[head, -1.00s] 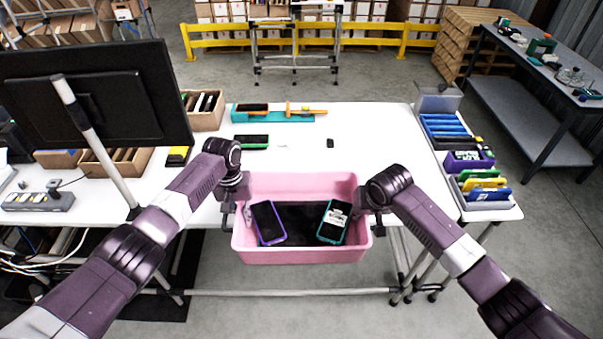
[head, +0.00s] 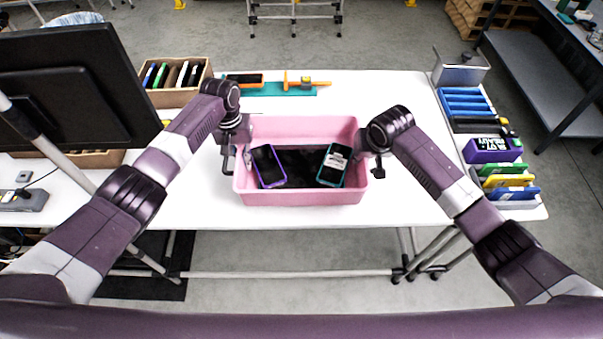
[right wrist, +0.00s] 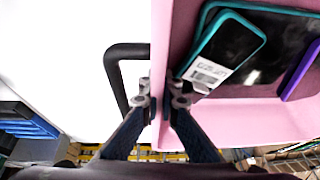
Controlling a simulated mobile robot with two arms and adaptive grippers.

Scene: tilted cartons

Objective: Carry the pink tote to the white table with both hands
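The pink tote (head: 300,198) is upright over the front part of the white table (head: 410,205); I cannot tell whether its base touches the top. Inside lie a purple-edged phone (head: 267,165) and a teal-edged phone (head: 333,165) with a white label, on a dark bottom. My left gripper (head: 238,158) is on the tote's left wall, a finger either side. My right gripper (head: 369,163) is on the right wall. In the right wrist view its fingers (right wrist: 160,98) pinch the pink wall, beside the teal-edged phone (right wrist: 228,50).
A monitor (head: 75,90) stands at the left, near a cardboard box of upright items (head: 180,95). A teal tray (head: 270,90) lies at the back. Blue, purple and coloured items in holders (head: 490,150) line the right edge. The tabletop right of the tote is clear.

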